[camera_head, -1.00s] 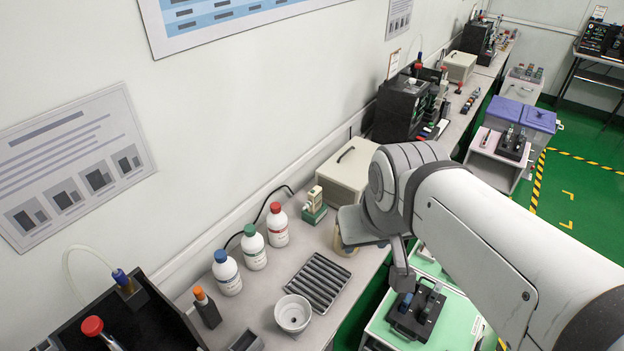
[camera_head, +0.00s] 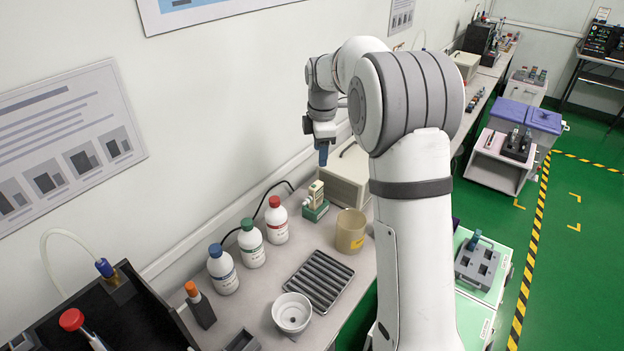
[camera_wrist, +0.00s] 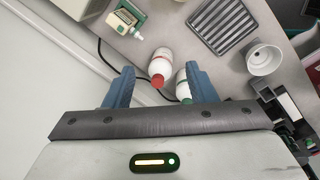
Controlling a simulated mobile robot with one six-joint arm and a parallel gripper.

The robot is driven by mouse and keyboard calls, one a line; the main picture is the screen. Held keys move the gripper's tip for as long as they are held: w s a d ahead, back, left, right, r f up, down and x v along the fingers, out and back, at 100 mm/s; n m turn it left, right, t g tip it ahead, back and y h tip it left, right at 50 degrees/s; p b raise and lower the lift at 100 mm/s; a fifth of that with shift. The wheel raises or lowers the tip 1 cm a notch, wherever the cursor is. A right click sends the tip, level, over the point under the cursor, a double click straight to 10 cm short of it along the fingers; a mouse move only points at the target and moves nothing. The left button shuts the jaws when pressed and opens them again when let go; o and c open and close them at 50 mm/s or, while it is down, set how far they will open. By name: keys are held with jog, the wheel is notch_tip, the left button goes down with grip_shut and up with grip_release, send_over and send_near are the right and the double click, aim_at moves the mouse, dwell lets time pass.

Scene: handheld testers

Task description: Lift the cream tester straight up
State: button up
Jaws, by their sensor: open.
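The cream tester (camera_head: 317,190) stands upright in a small green base (camera_head: 316,211) on the bench, beside the red-capped bottle. In the wrist view the tester (camera_wrist: 127,14) is near the top edge, left of centre, with its green base around it. My gripper (camera_head: 323,156) is in the air above the bench at the back, higher than the tester, with its blue fingers pointing down. The wrist view shows the gripper (camera_wrist: 160,72) open and empty, the tester beyond its fingers and apart from them.
Red-capped (camera_head: 277,222), green-capped (camera_head: 252,244) and blue-capped (camera_head: 222,270) bottles stand left of the tester. A beige box (camera_head: 345,178) is behind it, a beaker (camera_head: 350,232) to its right. A ribbed tray (camera_head: 318,281) and white bowl (camera_head: 291,313) lie in front. A dark cable runs behind the bottles.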

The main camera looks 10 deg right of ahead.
jog(key=w+f+n+b, duration=0.2)
jog(key=w+f+n, duration=0.3)
jog(key=w+f, duration=0.5)
jog(key=n+g, duration=0.1)
jog(key=n, duration=0.3)
send_over(312, 195)
jog(key=f, duration=0.9)
jog(key=shift+w+f, duration=0.15)
jog(key=shift+w, duration=0.15)
jog(key=shift+f+p, duration=0.5)
jog(key=shift+f, duration=3.4)
jog(key=shift+c, duration=0.3)
grip_shut()
jog(key=c, duration=0.6)
grip_release()
grip_shut()
